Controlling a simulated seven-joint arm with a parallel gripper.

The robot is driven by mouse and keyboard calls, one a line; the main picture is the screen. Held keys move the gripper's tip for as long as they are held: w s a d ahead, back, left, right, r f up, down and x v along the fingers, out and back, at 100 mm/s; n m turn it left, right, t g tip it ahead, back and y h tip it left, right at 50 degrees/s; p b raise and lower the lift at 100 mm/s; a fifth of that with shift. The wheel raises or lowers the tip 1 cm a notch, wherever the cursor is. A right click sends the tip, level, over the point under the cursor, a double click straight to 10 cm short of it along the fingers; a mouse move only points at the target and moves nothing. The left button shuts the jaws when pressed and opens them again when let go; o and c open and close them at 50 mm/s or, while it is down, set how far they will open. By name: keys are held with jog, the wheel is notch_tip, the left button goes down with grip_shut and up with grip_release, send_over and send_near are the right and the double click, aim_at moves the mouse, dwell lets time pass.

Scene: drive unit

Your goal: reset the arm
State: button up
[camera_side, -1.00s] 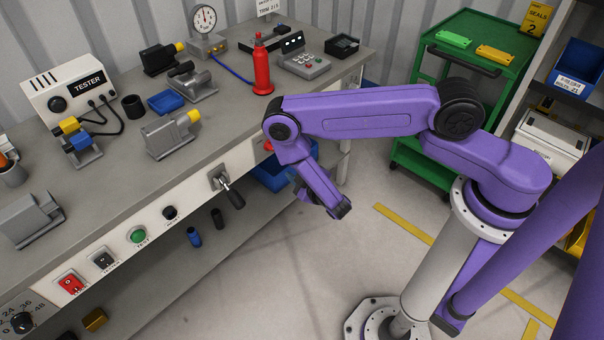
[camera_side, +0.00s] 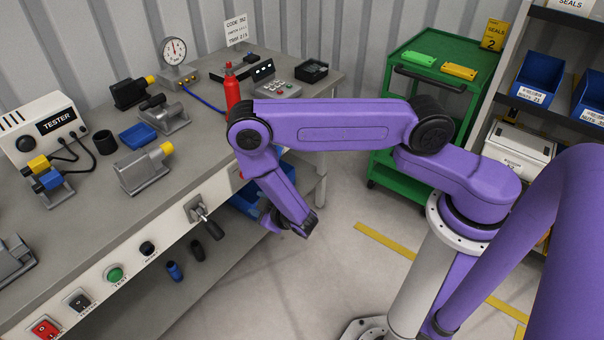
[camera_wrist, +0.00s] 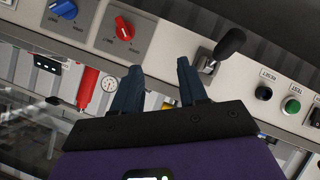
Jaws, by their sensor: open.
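My purple arm (camera_side: 330,128) is bent beside the front edge of the workbench. Its end points down, and my gripper (camera_side: 290,230) shows only partly there, in front of the bench and to the right of the lever. In the wrist view, the two dark blue fingers of my gripper (camera_wrist: 160,75) are apart with nothing between them. Beyond the fingers is the bench's front panel, with a lever (camera_wrist: 228,45) with a black handle. A black button (camera_wrist: 264,93) labelled RESET and a green TEST button (camera_wrist: 291,106) are to its right.
A red bottle (camera_side: 232,90), a tester (camera_side: 45,125) and several grey housings stand on the bench. The lever (camera_side: 205,218) sticks out of its front panel. A green cart (camera_side: 400,110) and a shelf stand at the back right. The floor between bench and arm base is clear.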

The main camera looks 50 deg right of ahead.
jog(key=s+a+r+g+y, duration=0.3)
jog(key=a+r+g+y, duration=0.1)
jog(key=a+r, duration=0.4)
jog(key=s+a+r+n+g+y, duration=0.2)
jog(key=s+a+r+n+g, duration=0.15)
jog(key=s+r, duration=0.4)
jog(key=s+d+r+n+g+h, duration=0.1)
jog(key=s+d+r+n+g, duration=0.1)
jog(key=s+d+r, duration=0.4)
jog(key=s+d+r+n+g+h, duration=0.2)
jog(key=s+d+r, duration=0.5)
jog(key=s+d, duration=0.3)
jog(key=shift+s+d+r, duration=0.3)
jog(key=shift+s+d, duration=0.05)
jog(key=shift+s, duration=0.9)
